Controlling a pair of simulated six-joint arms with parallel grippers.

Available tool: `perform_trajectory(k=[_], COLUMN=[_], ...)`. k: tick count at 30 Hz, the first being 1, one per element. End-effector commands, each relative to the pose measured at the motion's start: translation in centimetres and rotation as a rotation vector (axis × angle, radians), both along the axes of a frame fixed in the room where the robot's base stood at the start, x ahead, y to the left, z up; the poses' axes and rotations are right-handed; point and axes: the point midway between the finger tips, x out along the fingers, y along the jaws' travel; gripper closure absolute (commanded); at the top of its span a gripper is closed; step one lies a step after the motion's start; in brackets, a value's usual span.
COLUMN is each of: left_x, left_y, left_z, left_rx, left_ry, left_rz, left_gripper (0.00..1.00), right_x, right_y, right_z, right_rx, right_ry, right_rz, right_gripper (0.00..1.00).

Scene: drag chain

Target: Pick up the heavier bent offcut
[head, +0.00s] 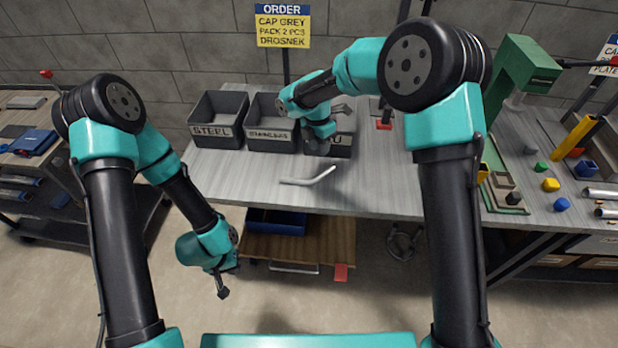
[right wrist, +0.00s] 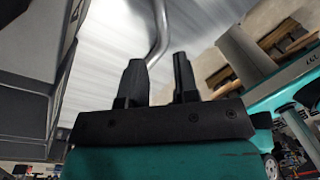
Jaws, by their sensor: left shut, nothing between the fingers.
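One bent offcut (head: 308,176), a shiny grey rod with a kink, lies on the grey bench in front of the labelled bins. It also shows in the right wrist view (right wrist: 160,28), beyond my fingertips, with its lower end passing behind the left finger. My right gripper (right wrist: 158,62) is open, with a clear gap between its fingers. In the head view it hangs behind the offcut, near the bins, its fingers hard to make out. My left gripper (head: 222,293) is shut and empty, low in front of the bench. I cannot tell a second bent offcut apart.
A bin marked STEEL (head: 212,131) and a second labelled bin (head: 268,134) stand at the back. A third bin (head: 342,146) is partly hidden by my right arm. A green machine (head: 522,72) and small coloured parts stand at right. The bench's left front is clear.

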Motion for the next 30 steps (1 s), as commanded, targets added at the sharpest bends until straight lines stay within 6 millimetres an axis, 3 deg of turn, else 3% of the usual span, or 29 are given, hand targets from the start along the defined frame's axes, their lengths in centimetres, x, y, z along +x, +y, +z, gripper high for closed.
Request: perform_trajectory(k=[9,23,30], left_x=[0.0,0.0,0.0], left_y=[0.0,0.0,0.0], left_z=[0.0,0.0,0.0], left_rx=[0.0,0.0,0.0], left_ry=[0.0,0.0,0.0], left_rz=[0.0,0.0,0.0], left_gripper=[1.0,1.0,1.0], right_x=[-0.5,-0.6,-1.0], right_y=[-0.4,-0.5,-0.7], right_z=[-5.0,-5.7,-8.3], right_rx=[-0.001,0.0,-0.001], right_ry=[0.002,0.0,0.003], right_rz=[0.001,0.0,0.001], right_gripper=[0.71,0.71,0.71])
